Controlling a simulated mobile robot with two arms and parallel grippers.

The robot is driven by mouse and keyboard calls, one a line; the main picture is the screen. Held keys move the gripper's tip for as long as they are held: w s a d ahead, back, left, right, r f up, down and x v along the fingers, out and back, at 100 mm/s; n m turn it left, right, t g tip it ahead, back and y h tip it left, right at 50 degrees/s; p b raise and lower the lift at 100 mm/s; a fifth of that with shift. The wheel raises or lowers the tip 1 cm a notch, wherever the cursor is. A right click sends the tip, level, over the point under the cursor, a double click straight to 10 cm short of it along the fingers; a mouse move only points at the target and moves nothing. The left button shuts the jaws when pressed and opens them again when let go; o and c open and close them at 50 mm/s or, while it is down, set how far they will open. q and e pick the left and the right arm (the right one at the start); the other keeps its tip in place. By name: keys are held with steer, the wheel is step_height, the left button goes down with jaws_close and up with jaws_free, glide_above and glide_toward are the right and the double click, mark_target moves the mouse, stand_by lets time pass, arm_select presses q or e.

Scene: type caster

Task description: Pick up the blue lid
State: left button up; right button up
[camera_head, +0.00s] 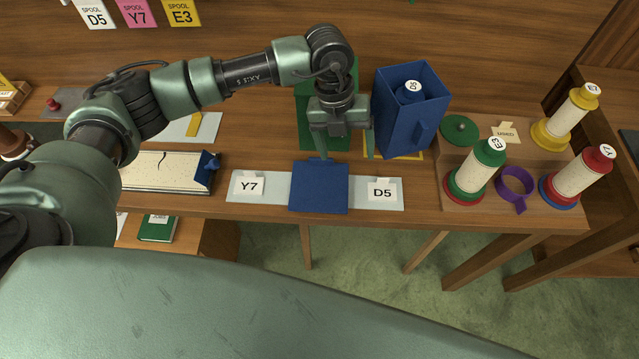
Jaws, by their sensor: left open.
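A flat blue square, which looks like the blue lid (319,188), lies on a pale strip (275,198) at the front of the wooden bench, between a Y7 card and a D5 card. My left gripper (346,156) points down just behind and above the lid's back edge, its fingers apart with nothing between them. I cannot tell whether a fingertip touches the lid. A tall open blue box (402,128) with a D5-labelled spool inside stands right of the gripper. My right gripper is out of view.
A green box (310,103) stands behind my left gripper, partly hidden by it. Labelled spools E3 (474,172) and Y7 (578,176), a yellow spool (567,118) and a purple ring (515,188) occupy the right side. A framed panel (160,171) lies left of the strip.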

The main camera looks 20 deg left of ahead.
arm_select(q)
steer(key=y, duration=0.2)
glide_above(320, 159)
steer(key=shift+w+d+r+n, duration=0.25)
steer(key=shift+w+r+n, duration=0.05)
steer(key=shift+w+n, duration=0.1)
steer(key=f+p, duration=0.1)
steer(key=f, duration=0.1)
steer(key=f+p, duration=0.1)
steer(key=f, duration=0.1)
steer(key=f+p, duration=0.1)
steer(key=f, duration=0.1)
steer(key=shift+s+a+f+p, duration=0.2)
steer(key=shift+s+f+p, duration=0.2)
steer(key=shift+f, duration=0.45)
steer(key=c, duration=1.5)
steer(key=shift+r, duration=0.1)
